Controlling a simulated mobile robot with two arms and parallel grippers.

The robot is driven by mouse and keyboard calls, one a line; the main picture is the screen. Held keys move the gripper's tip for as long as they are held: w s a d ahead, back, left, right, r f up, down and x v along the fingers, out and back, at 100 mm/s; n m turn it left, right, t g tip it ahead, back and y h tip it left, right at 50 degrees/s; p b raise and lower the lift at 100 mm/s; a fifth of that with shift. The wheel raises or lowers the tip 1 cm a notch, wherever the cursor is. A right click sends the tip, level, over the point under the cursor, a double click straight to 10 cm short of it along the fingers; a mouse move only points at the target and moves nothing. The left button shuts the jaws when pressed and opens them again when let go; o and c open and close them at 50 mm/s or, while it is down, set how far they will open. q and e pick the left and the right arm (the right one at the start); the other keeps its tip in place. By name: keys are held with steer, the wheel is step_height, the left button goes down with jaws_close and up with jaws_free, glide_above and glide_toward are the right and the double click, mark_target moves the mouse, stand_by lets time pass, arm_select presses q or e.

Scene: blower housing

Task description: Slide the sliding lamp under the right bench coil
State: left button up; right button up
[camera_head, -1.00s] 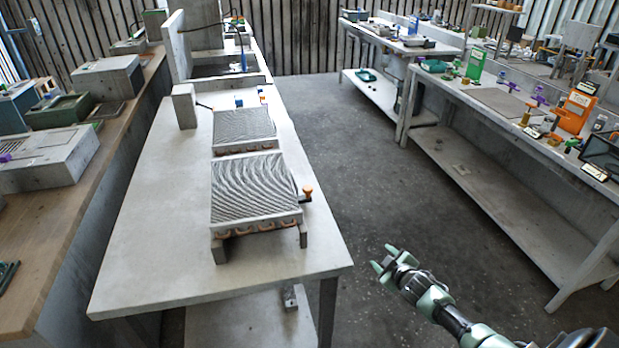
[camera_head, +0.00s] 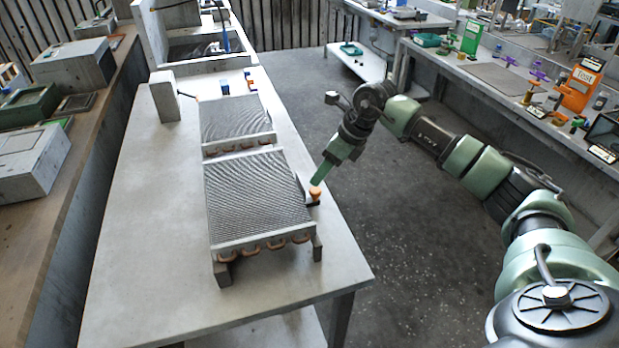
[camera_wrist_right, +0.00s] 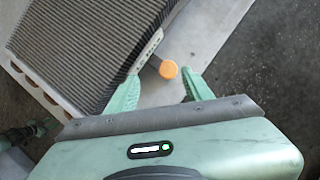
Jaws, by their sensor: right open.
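An orange round knob on a short dark arm (camera_head: 315,193) sticks out at the right side of the near finned coil (camera_head: 255,195). I take it for the handle of the sliding lamp; the lamp's body is not clear to see. My right gripper (camera_head: 321,178) is at the knob, pointing down at it. In the right wrist view my right gripper (camera_wrist_right: 160,92) is open, and the orange knob (camera_wrist_right: 168,69) shows between and just beyond the two green fingers. The finned coil (camera_wrist_right: 85,45) fills the upper left there. My left gripper does not show.
A second finned coil (camera_head: 234,120) stands just behind the near one on the pale bench (camera_head: 150,225). A grey block (camera_head: 164,95) stands at the bench's far left. The floor right of the bench is open, with another workbench (camera_head: 495,85) beyond.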

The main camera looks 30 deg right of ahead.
mark_target(315, 189)
steer(key=shift+h, duration=0.3)
steer(key=x, duration=0.2)
steer(key=p+x, duration=0.1)
steer(key=x, duration=0.2)
steer(key=d+p+x, duration=0.1)
steer(key=x, duration=0.1)
steer(key=shift+f, duration=0.45)
steer(key=shift+s, duration=0.1)
jaws_close()
stand_by(0.6)
